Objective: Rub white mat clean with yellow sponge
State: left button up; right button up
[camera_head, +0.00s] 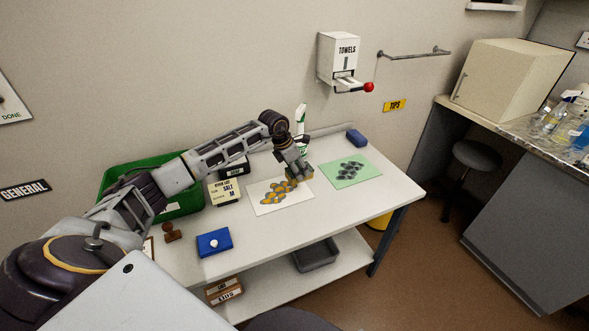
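The white mat (263,206) lies on the bench top, with orange and grey blotches across its middle. My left gripper (298,174) points down at the mat's far right corner. It appears shut on the yellow sponge (308,169), a small part of which shows beside the fingers. The rest of the sponge is hidden by the gripper. I cannot tell whether the sponge touches the mat. My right gripper is not in view.
A green mat (373,172) with dark blotches lies to the right, with a blue sponge (357,138) behind it. A green bin (112,181), a labelled box (224,192) and a blue box (214,243) stand left. A white-and-green bottle (301,117) stands behind the gripper. The front right bench top is clear.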

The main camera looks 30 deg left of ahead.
pick_arm(q)
jog(key=shift+w+a, duration=0.1)
jog(key=shift+w, duration=0.1)
jog(key=shift+m, duration=0.3)
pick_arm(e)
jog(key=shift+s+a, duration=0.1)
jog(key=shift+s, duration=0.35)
pick_arm(q)
jog(key=shift+s, duration=0.1)
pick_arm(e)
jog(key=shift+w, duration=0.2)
